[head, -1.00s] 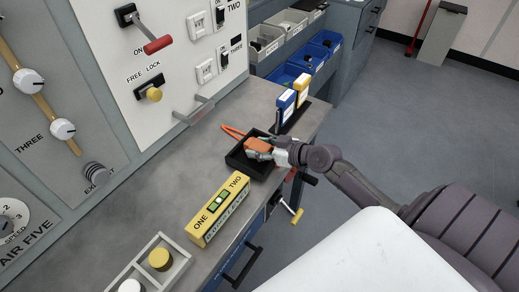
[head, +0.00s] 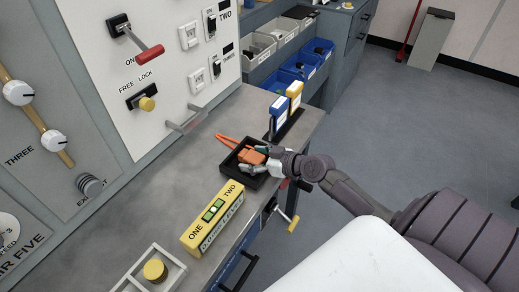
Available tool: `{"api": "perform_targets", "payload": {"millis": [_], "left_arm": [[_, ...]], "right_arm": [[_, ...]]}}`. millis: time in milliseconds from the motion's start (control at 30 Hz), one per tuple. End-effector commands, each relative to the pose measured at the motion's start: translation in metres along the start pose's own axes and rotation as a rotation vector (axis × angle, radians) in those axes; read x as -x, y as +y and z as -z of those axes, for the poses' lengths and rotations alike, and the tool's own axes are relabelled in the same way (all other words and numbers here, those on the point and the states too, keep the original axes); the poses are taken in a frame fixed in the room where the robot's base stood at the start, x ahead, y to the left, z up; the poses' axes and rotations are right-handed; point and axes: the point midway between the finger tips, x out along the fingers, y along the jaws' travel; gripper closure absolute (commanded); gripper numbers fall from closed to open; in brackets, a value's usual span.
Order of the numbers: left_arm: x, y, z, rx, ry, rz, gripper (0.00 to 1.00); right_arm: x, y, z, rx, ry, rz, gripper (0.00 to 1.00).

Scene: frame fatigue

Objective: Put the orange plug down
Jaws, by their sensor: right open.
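The orange plug (head: 252,156) lies in a small black tray (head: 232,165) on the grey bench top. Its orange cable (head: 226,141) runs out over the tray's far left side. My right gripper (head: 262,160) is open at the plug's right end, over the tray's right side. Its fingers are close around the plug's end; whether they touch it is too small to tell. My left gripper is not in view.
A panel with levers (head: 150,60) rises at the left. Bare bench (head: 150,215) lies left of the tray.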

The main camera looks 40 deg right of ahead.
Motion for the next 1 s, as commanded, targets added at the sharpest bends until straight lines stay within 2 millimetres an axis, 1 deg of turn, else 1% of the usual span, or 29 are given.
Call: {"api": "perform_targets", "payload": {"millis": [33,67,167,400,600,700,800,1000], "left_arm": [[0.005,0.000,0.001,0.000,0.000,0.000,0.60],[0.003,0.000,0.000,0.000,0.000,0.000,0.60],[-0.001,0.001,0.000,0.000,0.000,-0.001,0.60],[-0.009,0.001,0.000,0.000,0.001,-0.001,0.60],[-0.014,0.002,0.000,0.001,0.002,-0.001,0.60],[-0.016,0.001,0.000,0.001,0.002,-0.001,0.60],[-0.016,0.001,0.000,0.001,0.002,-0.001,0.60],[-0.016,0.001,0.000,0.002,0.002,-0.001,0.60]], "right_arm": [[0.002,0.000,0.004,-0.001,0.001,0.000,0.26],[0.004,0.000,0.002,0.000,-0.001,-0.001,0.26],[0.019,0.001,-0.001,0.001,-0.003,-0.001,0.26],[0.070,-0.001,-0.002,0.001,-0.004,0.001,0.26],[0.102,0.000,-0.001,-0.001,-0.002,0.000,0.26],[0.113,0.000,0.000,-0.001,-0.001,0.000,0.26],[0.118,0.000,0.002,0.000,0.001,0.001,0.26],[0.121,0.000,0.002,0.001,0.001,0.002,0.26]]}}
